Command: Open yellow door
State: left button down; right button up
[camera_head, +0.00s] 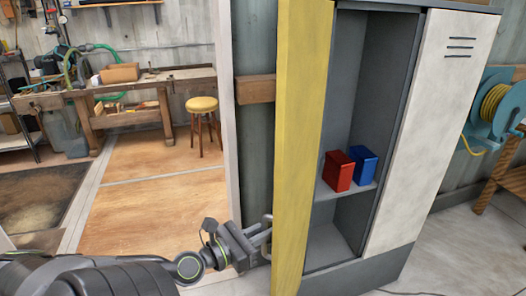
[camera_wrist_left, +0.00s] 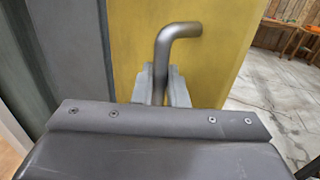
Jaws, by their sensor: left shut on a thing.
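The yellow door (camera_head: 303,140) of a grey locker stands swung open to the left, showing the shelves inside. My left gripper (camera_head: 264,240) is at the lower left of the door, shut on its metal handle. In the left wrist view the bent grey handle (camera_wrist_left: 180,32) sits between the two fingers (camera_wrist_left: 161,88), in front of the yellow door panel (camera_wrist_left: 215,62). My right gripper is in neither view.
A red box (camera_head: 338,171) and a blue box (camera_head: 364,165) stand on a locker shelf. A white door (camera_head: 440,120) closes the locker's right side. A blue hose reel (camera_head: 492,105) is at the right. A yellow stool (camera_head: 202,105) and a workbench (camera_head: 150,84) stand behind at the left.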

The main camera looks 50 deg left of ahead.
pick_arm(q)
jog(key=shift+w+r, duration=0.1)
jog(key=c, duration=1.8)
grip_release()
jog(key=shift+w, duration=0.15)
jog(key=shift+s+a+p, duration=0.2)
jog(key=shift+s+p, duration=0.5)
jog(key=shift+s, duration=2.2)
jog(key=shift+s+a+p, duration=0.25)
jog(key=shift+s+p, duration=0.4)
jog(key=shift+s, duration=2.25)
jog(key=shift+s+a+p, duration=0.2)
jog(key=shift+s+p, duration=0.5)
jog(key=shift+s, duration=2.2)
